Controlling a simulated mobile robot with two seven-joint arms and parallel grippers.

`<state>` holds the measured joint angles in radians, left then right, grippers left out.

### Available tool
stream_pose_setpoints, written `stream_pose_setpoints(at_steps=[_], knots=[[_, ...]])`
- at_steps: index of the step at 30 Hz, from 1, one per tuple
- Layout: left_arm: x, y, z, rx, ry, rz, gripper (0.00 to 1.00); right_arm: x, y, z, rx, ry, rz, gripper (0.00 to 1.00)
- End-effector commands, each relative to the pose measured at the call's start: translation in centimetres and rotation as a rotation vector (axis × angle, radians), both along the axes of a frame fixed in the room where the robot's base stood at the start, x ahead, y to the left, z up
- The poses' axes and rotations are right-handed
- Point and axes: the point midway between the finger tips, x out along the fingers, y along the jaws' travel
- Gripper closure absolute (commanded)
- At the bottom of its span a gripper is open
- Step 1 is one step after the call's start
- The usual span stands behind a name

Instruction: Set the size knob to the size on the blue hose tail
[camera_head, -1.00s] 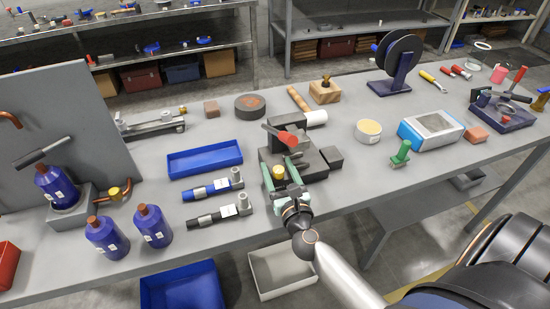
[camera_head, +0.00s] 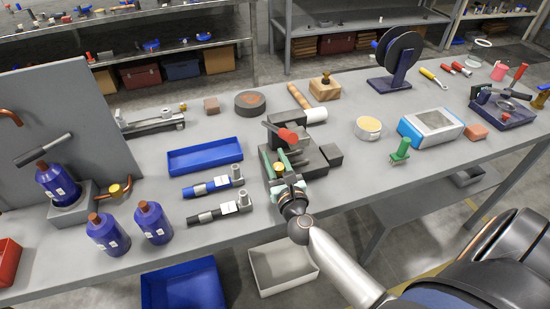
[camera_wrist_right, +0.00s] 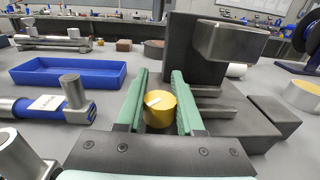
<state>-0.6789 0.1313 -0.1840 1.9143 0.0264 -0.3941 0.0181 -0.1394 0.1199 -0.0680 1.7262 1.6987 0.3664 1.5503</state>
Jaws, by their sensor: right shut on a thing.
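The crimping machine (camera_head: 312,160), dark with a red-handled lever (camera_head: 287,135), stands mid-bench. Its yellow size knob (camera_head: 279,167) is on the near left side and also shows in the right wrist view (camera_wrist_right: 160,110) with a white mark on top. My right gripper (camera_head: 279,172) has its green fingers on both sides of the knob and is shut on it. The blue hose tail (camera_head: 205,189) lies left of the machine with a white label (camera_head: 221,182), also in the right wrist view (camera_wrist_right: 45,103); its print is too small to read. My left gripper is out of view.
A black hose tail (camera_head: 212,214) with a white label lies in front of the blue one. An empty blue tray (camera_head: 205,168) is behind them. Blue bottles (camera_head: 153,223) stand at left. A green-handled tool (camera_head: 400,152) and a grey-screened box (camera_head: 431,139) are at right.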

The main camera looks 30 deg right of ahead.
Motion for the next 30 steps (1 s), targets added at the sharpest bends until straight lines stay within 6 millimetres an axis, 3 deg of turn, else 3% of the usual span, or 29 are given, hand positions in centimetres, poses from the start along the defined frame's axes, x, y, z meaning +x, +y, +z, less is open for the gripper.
stream_pose_setpoints(at_steps=[6,20,30], knots=[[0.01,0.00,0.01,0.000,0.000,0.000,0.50,-0.02,0.01,-0.01,0.000,0.000,0.000,1.00],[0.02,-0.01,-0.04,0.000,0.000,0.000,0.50,0.00,0.09,-0.04,0.000,0.001,0.045,1.00],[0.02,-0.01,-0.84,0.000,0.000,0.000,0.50,0.08,0.70,-0.19,-0.006,0.002,0.277,1.00]])
